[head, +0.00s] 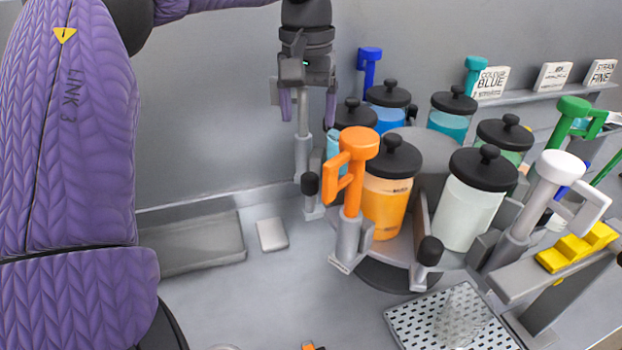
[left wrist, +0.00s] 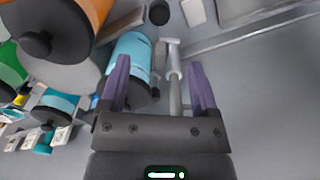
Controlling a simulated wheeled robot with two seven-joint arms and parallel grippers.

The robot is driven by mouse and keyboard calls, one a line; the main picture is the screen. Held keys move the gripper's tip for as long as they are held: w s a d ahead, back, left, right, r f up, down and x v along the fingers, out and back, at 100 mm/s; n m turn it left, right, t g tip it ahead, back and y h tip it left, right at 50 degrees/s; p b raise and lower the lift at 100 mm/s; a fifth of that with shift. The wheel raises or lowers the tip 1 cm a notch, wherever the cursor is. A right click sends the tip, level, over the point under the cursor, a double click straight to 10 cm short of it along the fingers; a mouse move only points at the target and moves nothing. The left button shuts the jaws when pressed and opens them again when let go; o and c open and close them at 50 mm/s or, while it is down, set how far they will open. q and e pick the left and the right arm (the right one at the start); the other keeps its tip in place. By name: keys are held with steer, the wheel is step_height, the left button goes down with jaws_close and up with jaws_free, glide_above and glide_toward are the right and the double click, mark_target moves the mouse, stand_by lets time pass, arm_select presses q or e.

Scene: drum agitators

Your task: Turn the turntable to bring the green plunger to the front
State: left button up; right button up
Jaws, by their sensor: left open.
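The turntable (head: 402,252) carries several jars with black lids, each beside a plunger. The green plunger (head: 573,112) stands at the right rear. The orange plunger (head: 358,145) is at the front left and the white plunger (head: 552,175) at the front right. My left gripper (head: 308,105) is open and points down at the turntable's left side. In the left wrist view, a pale grey shaft (left wrist: 175,85) lies between the open fingers (left wrist: 160,85); I cannot tell whether they touch it. The light blue jar (left wrist: 132,55) is beside it. My right gripper is not in view.
Black knobs (head: 430,250) stand on the turntable's rim. A perforated tray (head: 408,322) is in front, with a yellow stepped block (head: 577,246) at the right. A grey tray (head: 200,245) lies at the left. A label shelf (head: 525,95) runs along the back.

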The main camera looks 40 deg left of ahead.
arm_select(q)
steer(key=b, duration=0.5)
glide_above(310, 191)
steer(key=w+a, duration=0.1)
step_height(310, 191, down, 6)
steer(key=shift+a, duration=0.1)
step_height(310, 191, down, 10)
steer(key=shift+r+b, duration=0.15)
steer(key=shift+b, duration=0.55)
jaws_close()
steer(key=shift+r, duration=0.1)
